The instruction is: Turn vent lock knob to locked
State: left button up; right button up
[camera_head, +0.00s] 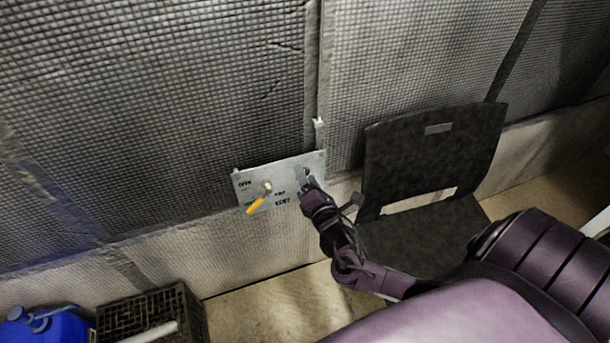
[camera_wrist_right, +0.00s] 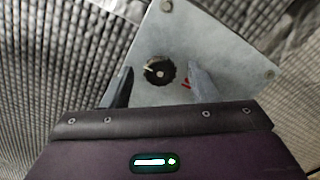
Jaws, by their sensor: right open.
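A grey metal panel (camera_head: 284,168) is fixed to the quilted wall, with printed labels including one that reads OPEN. A yellow-handled lever (camera_head: 257,205) on its left part points down and left. A round black knob (camera_wrist_right: 159,72) with a pale pointer mark shows on the panel in the right wrist view. My right gripper (camera_head: 304,174) is at the panel's right part and hides most of the knob in the head view. In the right wrist view, its two fingers (camera_wrist_right: 160,84) are apart on either side of the knob, with visible gaps; contact cannot be told. My left gripper is not seen.
A black chair (camera_head: 432,150) stands close to the right of the panel, near my right arm. A dark crate (camera_head: 150,308) and a blue container (camera_head: 45,328) are on the floor at lower left. The floor below the panel is clear.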

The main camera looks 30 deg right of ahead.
jog(key=shift+w+d, duration=0.1)
jog(key=shift+w, duration=0.45)
jog(key=c, duration=1)
